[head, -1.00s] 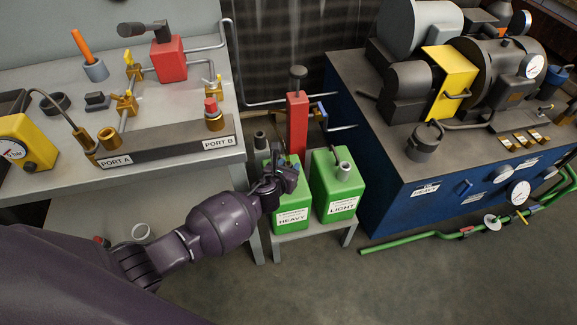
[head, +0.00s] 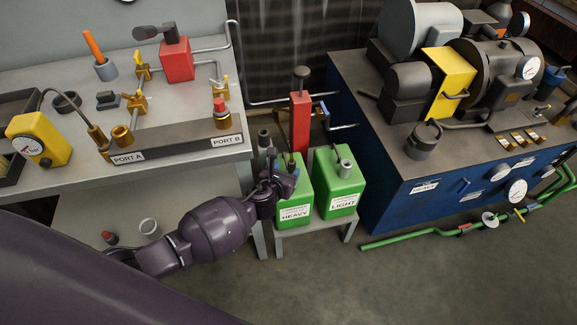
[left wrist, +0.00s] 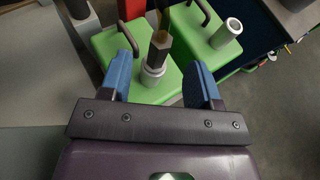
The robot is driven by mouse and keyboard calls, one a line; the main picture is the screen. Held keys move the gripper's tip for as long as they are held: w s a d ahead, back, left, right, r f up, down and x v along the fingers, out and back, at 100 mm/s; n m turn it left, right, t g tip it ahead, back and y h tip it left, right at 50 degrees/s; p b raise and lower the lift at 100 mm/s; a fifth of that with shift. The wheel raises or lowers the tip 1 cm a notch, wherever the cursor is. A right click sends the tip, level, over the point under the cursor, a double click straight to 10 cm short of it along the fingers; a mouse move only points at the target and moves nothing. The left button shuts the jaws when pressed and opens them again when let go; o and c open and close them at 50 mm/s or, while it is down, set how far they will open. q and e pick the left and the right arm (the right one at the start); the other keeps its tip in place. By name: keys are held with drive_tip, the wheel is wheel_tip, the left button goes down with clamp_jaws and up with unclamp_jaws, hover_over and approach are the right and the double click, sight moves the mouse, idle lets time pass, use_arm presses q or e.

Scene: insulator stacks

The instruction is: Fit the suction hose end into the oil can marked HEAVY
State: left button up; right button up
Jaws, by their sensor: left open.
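The green oil can marked HEAVY (head: 294,203) stands on a small grey stand, left of the green can marked LIGHT (head: 341,194). In the left wrist view, the HEAVY can (left wrist: 108,48) has a pale spout (left wrist: 152,76). A dark brass hexagonal hose end (left wrist: 160,48) stands upright at this spout, lined up with it; how deep it sits I cannot tell. My left gripper (head: 283,178) is at the HEAVY can's top left side. Its blue fingers (left wrist: 160,66) are open, one on each side of the spout and hose end, apart from them. My right gripper is not in view.
A red pump column (head: 300,122) stands just behind the cans. A grey workbench (head: 205,160) is at left, and a blue machine cabinet (head: 390,190) is close at right. The LIGHT can's open spout (left wrist: 228,33) is near. The floor in front is clear.

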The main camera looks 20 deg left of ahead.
use_arm(q)
drive_tip(key=p+v, duration=0.1)
drive_tip(key=v, duration=0.4)
drive_tip(key=shift+s, duration=0.35)
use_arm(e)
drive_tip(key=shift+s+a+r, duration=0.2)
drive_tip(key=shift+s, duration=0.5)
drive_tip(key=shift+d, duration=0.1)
use_arm(q)
drive_tip(key=s+a+r+n+g+p, duration=0.1)
drive_tip(key=s+a+r+n, duration=0.1)
drive_tip(key=s+n, duration=0.7)
drive_tip(key=s+a+r+n+p, duration=0.1)
drive_tip(key=s+a+r+n, duration=0.1)
drive_tip(key=s+n, duration=0.7)
drive_tip(key=s+a+r+n+g+p, duration=0.1)
drive_tip(key=s+a+r+n, duration=0.2)
drive_tip(key=s+n, duration=0.6)
drive_tip(key=n, duration=0.8)
drive_tip(key=shift+s+g+p, duration=0.3)
drive_tip(key=shift+s+p, duration=0.05)
drive_tip(key=shift+p, duration=0.05)
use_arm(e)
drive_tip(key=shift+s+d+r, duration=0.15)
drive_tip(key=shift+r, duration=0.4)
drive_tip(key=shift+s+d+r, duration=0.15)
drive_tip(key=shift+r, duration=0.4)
